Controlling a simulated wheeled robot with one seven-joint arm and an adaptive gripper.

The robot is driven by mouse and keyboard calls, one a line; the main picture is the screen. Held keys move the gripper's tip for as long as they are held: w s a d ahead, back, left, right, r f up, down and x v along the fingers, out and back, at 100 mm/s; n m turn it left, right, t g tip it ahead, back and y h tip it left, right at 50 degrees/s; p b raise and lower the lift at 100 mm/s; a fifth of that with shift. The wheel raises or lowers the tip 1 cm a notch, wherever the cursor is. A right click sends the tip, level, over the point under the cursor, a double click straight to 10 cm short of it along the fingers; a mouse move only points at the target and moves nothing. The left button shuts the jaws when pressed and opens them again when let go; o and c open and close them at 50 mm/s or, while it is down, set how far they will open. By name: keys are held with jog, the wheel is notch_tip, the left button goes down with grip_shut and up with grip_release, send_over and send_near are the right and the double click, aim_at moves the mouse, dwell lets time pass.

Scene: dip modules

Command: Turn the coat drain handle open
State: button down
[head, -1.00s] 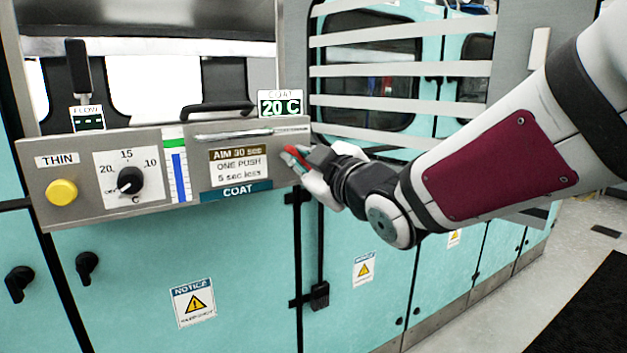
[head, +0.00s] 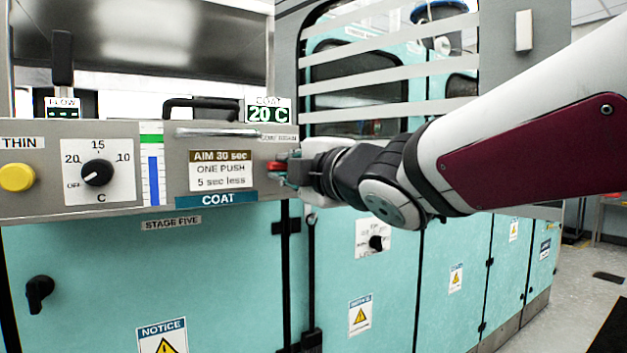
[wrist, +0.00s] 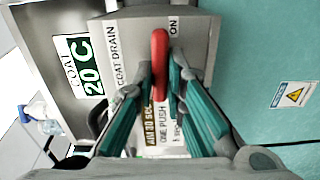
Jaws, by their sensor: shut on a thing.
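The coat drain handle is a red lever (wrist: 160,52) at the right end of the grey control panel (head: 120,203). In the wrist view it stands upright in the picture, between the "COAT DRAIN" label (wrist: 119,56) and a partly hidden label ending in "ON" (wrist: 173,28). In the head view only a small red part of the handle (head: 276,166) shows. My gripper (wrist: 160,82) is shut on the handle, with teal-lined fingers on both sides of it. In the head view my gripper (head: 285,172) reaches the panel from the right and hides most of the handle.
Teal cabinet doors (head: 215,280) lie below. Open floor (head: 560,290) shows at the right.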

jog(key=shift+n, duration=0.3)
dwell(0.4)
jog(key=c, duration=1.6)
grip_release()
jog(key=shift+c, duration=0.2)
jog(key=v, duration=1.2)
